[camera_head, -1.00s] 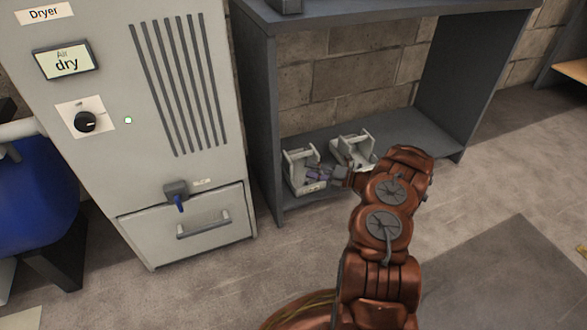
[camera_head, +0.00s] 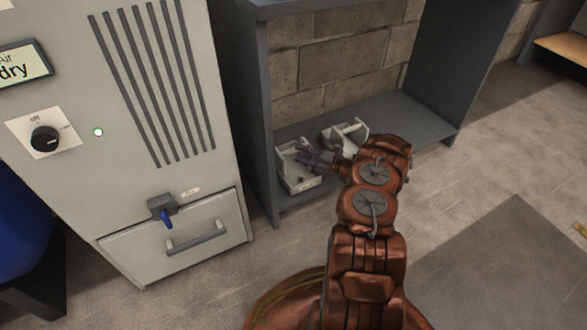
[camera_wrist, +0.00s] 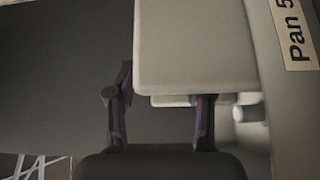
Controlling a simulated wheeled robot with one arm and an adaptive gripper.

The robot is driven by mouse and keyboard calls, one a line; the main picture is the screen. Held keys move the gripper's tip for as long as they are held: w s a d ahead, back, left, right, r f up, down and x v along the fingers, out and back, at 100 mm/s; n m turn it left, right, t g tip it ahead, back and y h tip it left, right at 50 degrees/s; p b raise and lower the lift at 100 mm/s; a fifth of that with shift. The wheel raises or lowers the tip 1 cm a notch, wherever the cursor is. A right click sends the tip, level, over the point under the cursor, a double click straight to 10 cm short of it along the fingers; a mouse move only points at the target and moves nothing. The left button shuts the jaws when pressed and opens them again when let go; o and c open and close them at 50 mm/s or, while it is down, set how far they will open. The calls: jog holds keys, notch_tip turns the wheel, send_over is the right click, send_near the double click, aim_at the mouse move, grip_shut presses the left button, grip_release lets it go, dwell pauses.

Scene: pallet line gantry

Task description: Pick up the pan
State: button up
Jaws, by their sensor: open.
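Two pale pans sit on the low grey shelf in the head view, a left pan (camera_head: 297,181) and a right pan (camera_head: 347,132). My gripper (camera_head: 310,157) reaches in from the right, at the left pan's upper part. In the wrist view my gripper (camera_wrist: 162,108) is open, its two dark fingers apart. A flat pale part of a pan (camera_wrist: 190,45) lies just ahead, partly across the space between the fingers. A pan wall at the right carries a label (camera_wrist: 293,30) reading "Pan 5", cut off by the edge. I cannot tell whether the fingers touch it.
The shelf's side panel (camera_head: 246,110) stands close left of the pans, and its top (camera_head: 330,6) overhangs them. A grey dryer cabinet (camera_head: 120,190) with a drawer (camera_head: 185,240) stands at the left. The shelf is bare right of the pans. The floor at right is open.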

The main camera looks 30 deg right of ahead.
aim_at(295, 151)
jog(key=shift+r+b+x, duration=0.2)
jog(key=shift+b+x, duration=0.55)
jog(key=shift+x, duration=1)
grip_shut()
